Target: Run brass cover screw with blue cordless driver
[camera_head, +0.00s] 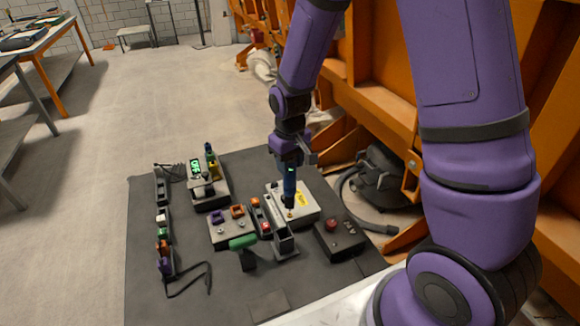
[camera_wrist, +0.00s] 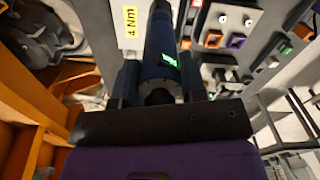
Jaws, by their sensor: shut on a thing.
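My gripper (camera_head: 290,163) is shut on the blue cordless driver (camera_head: 290,186), which hangs upright with its dark nose down. In the wrist view the driver (camera_wrist: 160,45) shows a lit green display and sits between the two dark fingers. Below it is a light grey box (camera_head: 275,190) with a yellow label (camera_head: 301,199); in the wrist view the label (camera_wrist: 131,27) reads 4 Nm. A small brass spot, seemingly the cover screw (camera_head: 290,214), shows at the driver's tip. I cannot tell whether the bit is seated in it; the wrist view hides the tip.
A dark box with a red button (camera_head: 331,225) stands right of the grey box. A green-handled tool (camera_head: 243,242), a block with coloured pieces (camera_head: 228,229) and a green-display unit (camera_head: 196,166) are left. Orange framing (camera_head: 370,90) rises behind. Bare dark mat (camera_head: 215,290) lies in front.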

